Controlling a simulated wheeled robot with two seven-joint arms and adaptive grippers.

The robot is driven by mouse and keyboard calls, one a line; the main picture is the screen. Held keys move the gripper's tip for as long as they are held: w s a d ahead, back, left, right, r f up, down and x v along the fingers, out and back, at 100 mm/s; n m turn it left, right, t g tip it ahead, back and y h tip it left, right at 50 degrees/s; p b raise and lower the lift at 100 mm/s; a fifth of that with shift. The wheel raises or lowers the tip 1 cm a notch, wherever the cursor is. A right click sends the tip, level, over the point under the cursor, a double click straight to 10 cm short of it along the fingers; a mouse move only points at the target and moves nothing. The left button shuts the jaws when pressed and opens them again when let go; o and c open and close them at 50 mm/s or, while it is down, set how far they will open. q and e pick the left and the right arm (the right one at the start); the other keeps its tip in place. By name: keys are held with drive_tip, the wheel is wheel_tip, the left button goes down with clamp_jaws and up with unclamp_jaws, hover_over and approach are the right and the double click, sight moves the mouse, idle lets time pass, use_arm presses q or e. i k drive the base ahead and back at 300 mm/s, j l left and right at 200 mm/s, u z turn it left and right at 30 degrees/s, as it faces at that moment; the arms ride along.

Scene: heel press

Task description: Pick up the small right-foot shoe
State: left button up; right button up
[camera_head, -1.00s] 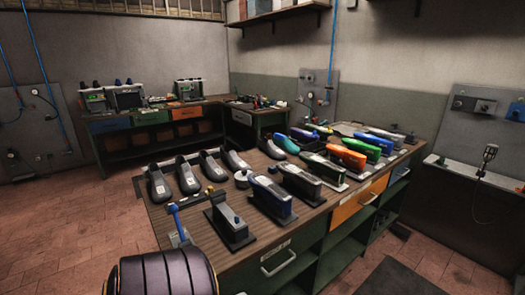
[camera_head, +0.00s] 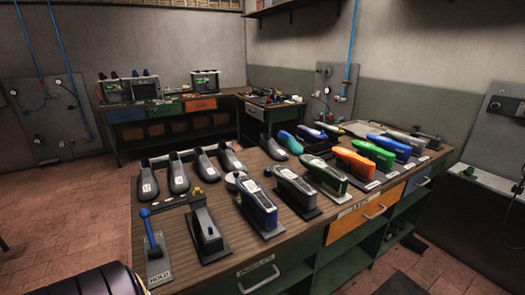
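Several dark grey shoes with pale labels stand in a row on the left part of the wooden bench top (camera_head: 172,236). They are a leftmost shoe (camera_head: 147,183), a second shoe (camera_head: 178,178), a third shoe (camera_head: 206,166) and a fourth shoe (camera_head: 231,158). Another dark shoe (camera_head: 272,148) sits further right, by a teal one (camera_head: 289,142). Sizes and left or right foot cannot be read at this distance, so I cannot tell which is the small right-foot shoe. Neither of my grippers is in view. A dark ribbed part, probably of my arm, shows at the lower left.
A blue-handled lever device (camera_head: 156,255) and dark blocks on plates (camera_head: 207,235) stand along the bench's front. Coloured forms, such as an orange one (camera_head: 353,161), fill the right side. A second workbench (camera_head: 165,106) stands behind. Floor (camera_head: 50,215) left of the bench is clear.

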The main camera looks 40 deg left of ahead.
sight(267, 143)
drive_tip(key=i+u, duration=0.25)
drive_tip(key=u, duration=0.15)
drive_tip(key=i+l+u, duration=0.15)
drive_tip(key=u, duration=0.25)
drive_tip(key=i+u, duration=0.3)
drive_tip(key=i+l+u, duration=0.1)
drive_tip(key=u, duration=0.2)
drive_tip(key=i, duration=0.1)
